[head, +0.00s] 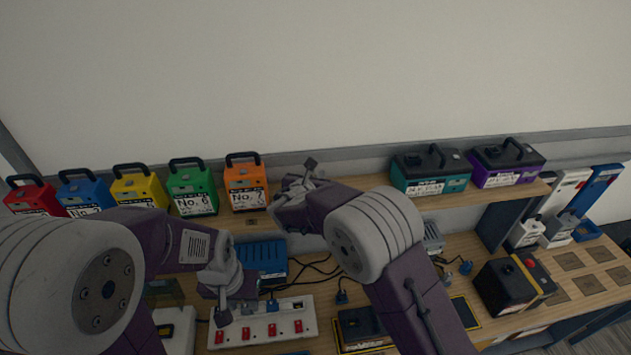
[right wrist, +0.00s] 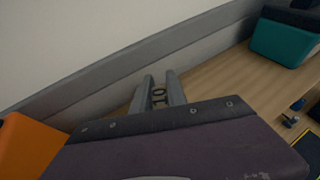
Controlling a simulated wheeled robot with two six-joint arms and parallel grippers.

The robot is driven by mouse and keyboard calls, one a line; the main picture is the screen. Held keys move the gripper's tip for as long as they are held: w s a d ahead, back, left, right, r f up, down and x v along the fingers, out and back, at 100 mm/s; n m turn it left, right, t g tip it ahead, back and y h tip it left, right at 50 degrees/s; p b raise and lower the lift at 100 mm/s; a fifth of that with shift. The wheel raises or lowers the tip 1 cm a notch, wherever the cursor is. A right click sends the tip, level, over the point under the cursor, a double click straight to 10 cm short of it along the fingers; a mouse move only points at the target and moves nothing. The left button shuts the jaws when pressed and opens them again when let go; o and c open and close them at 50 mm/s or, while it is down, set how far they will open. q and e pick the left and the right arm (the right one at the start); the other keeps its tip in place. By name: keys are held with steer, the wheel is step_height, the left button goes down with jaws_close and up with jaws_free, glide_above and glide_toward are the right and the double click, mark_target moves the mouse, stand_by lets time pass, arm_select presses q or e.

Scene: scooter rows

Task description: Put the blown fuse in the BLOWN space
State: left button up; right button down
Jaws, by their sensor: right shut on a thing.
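My right gripper (head: 305,172) is raised over the middle of the shelf, in the gap right of the orange box. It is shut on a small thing. No BLOWN label can be read in either view.
Red, blue, yellow, green and orange (head: 246,186) boxes stand on the shelf's left. Teal (head: 430,172) and purple (head: 507,165) boxes stand on its right. Below are a blue unit (head: 263,259), cables, a black box with a red button (head: 514,284) and brown square pads (head: 570,260).

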step_height(320, 180, down, 3)
steer(key=shift+w+r+p, duration=0.1)
steer(key=shift+p, duration=0.25)
steer(key=shift+w+f, duration=0.3)
steer(key=shift+s+f+b, duration=0.1)
steer(key=shift+s+b, duration=0.2)
steer(key=shift+b, duration=0.1)
steer(key=c, duration=1.4)
jaws_free()
arm_select(q)
steer(key=shift+w+r, duration=0.2)
steer(key=shift+w, duration=0.1)
arm_select(e)
steer(key=shift+o, duration=0.4)
steer(key=shift+w, duration=0.1)
arm_select(q)
steer(key=shift+r, duration=0.1)
